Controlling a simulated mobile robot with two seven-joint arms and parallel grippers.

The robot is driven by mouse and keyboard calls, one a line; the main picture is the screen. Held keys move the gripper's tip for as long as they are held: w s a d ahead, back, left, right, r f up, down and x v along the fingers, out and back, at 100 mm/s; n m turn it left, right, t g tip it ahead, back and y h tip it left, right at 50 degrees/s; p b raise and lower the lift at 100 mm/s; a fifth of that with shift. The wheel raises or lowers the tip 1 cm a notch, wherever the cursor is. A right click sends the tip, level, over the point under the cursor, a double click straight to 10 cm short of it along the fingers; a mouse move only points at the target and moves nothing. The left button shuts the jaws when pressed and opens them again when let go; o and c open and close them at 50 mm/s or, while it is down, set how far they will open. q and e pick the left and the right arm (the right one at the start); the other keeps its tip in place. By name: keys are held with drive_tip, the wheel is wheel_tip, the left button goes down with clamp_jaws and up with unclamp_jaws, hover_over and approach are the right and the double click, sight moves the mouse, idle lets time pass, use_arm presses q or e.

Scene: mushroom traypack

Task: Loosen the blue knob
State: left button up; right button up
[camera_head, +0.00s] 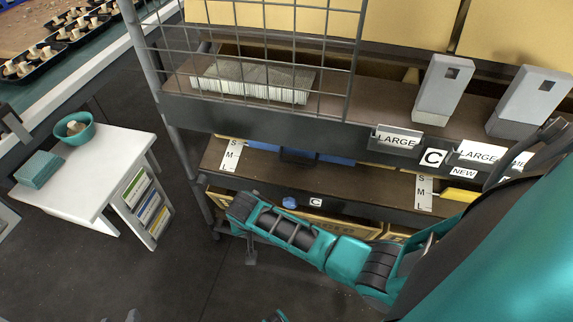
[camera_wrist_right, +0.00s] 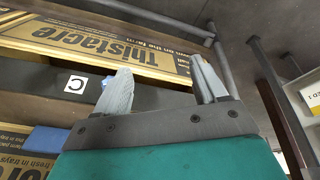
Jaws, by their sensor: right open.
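The blue knob (camera_head: 289,202) is small and round. In the head view it sits on the front edge of the dark lower shelf, just left of a white C label (camera_head: 315,202). My right arm reaches in from the right, and its dark far end lies left of and slightly below the knob. The right gripper's fingers cannot be made out in the head view. In the right wrist view my right gripper (camera_wrist_right: 160,88) has its two grey fingers apart, with nothing seen between them. My left gripper is not in view.
Cardboard boxes (camera_wrist_right: 100,48) lie close beyond the right gripper. A wire mesh panel (camera_head: 265,60) and two grey dispensers (camera_head: 443,88) are on the upper shelf. A white table (camera_head: 110,165) with a teal bowl (camera_head: 75,128) stands at left.

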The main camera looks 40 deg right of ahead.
drive_tip(key=s+a+r+n+t+y, duration=0.3)
drive_tip(key=s+r+n+t+y, duration=0.1)
drive_tip(key=s+r+n+t, duration=0.15)
drive_tip(key=w+a+r+n+t+y, duration=0.25)
drive_tip(key=r+n+t, duration=0.25)
drive_tip(key=r, duration=0.5)
drive_tip(key=a+r+n+y, duration=0.4)
drive_tip(key=a+n+y, duration=0.15)
drive_tip(key=a, duration=0.25)
drive_tip(key=n+g+h+p, duration=0.1)
drive_tip(key=n+g+h, duration=0.9)
drive_tip(key=n+h, duration=0.35)
hover_over(290, 201)
drive_tip(key=s+a, duration=0.2)
wheel_tip(290, 201, down, 18)
drive_tip(key=shift+n+y, duration=0.25)
drive_tip(key=shift+n, duration=0.1)
drive_tip(key=b+x, duration=0.3)
drive_tip(key=x, duration=0.4)
